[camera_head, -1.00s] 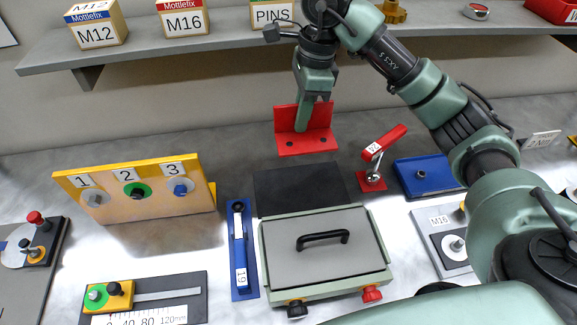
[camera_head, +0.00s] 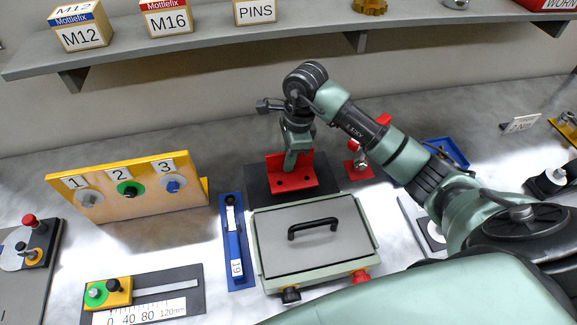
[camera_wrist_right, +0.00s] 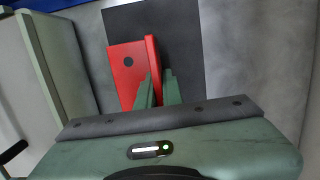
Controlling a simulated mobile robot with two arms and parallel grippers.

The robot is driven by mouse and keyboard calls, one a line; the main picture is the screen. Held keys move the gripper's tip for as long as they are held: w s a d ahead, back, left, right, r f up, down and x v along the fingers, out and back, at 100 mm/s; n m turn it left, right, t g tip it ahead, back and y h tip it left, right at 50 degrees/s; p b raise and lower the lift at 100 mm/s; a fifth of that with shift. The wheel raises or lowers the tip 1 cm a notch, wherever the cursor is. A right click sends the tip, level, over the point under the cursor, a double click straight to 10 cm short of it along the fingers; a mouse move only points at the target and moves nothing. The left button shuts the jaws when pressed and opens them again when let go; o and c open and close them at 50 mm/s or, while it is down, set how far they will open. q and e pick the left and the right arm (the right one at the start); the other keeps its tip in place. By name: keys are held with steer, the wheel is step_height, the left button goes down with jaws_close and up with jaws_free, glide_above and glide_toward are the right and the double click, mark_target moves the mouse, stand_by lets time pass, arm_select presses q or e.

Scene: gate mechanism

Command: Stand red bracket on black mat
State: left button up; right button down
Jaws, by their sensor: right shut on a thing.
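The red bracket (camera_head: 293,181) is an L-shaped piece with holes in its base flange. It is upright over the black mat (camera_head: 258,172), behind the grey lidded box. My right gripper (camera_head: 291,162) is shut on the bracket's upright plate from above. In the right wrist view the bracket (camera_wrist_right: 126,72) lies between the green fingers (camera_wrist_right: 158,88), with the black mat (camera_wrist_right: 185,28) behind it. I cannot tell for sure whether the base touches the mat. My left gripper is not in view.
The grey lidded box (camera_head: 310,240) with a black handle stands directly in front of the mat. A red toggle clamp (camera_head: 358,165) stands close to the mat's right.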

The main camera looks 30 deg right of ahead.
step_height(320, 180, down, 3)
steer(key=shift+f, duration=0.15)
steer(key=shift+f, duration=0.1)
steer(key=shift+f, duration=0.15)
steer(key=c, duration=1.6)
jaws_free()
steer(key=shift+o, duration=0.2)
